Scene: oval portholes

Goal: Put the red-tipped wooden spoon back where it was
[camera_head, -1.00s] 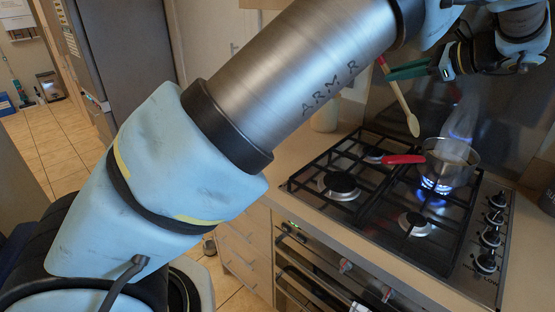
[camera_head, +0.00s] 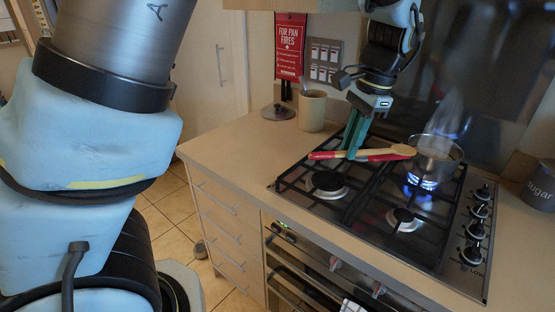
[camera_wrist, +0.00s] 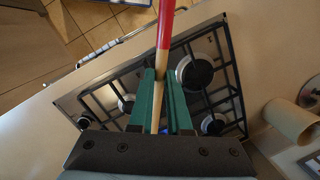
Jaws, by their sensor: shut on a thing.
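My gripper (camera_head: 353,150) points down above the left part of the hob, its green fingers shut on the red-tipped wooden spoon (camera_head: 403,149). The spoon lies nearly level across the fingers, red tip to the left and bowl to the right, in front of the saucepan. In the wrist view the spoon's handle (camera_wrist: 164,45) passes between the fingers (camera_wrist: 160,90), red end away from the wrist. A beige crock (camera_head: 312,112) stands on the counter left of the hob, with a utensil in it. It also shows at the right of the wrist view (camera_wrist: 289,119).
A steaming saucepan (camera_head: 437,160) sits on a lit blue flame at the hob's back right. Its red handle reaches left, below the spoon in the picture. A lid (camera_head: 278,112) lies beside the crock. A red sign (camera_head: 290,45) hangs behind. The counter's front left is clear.

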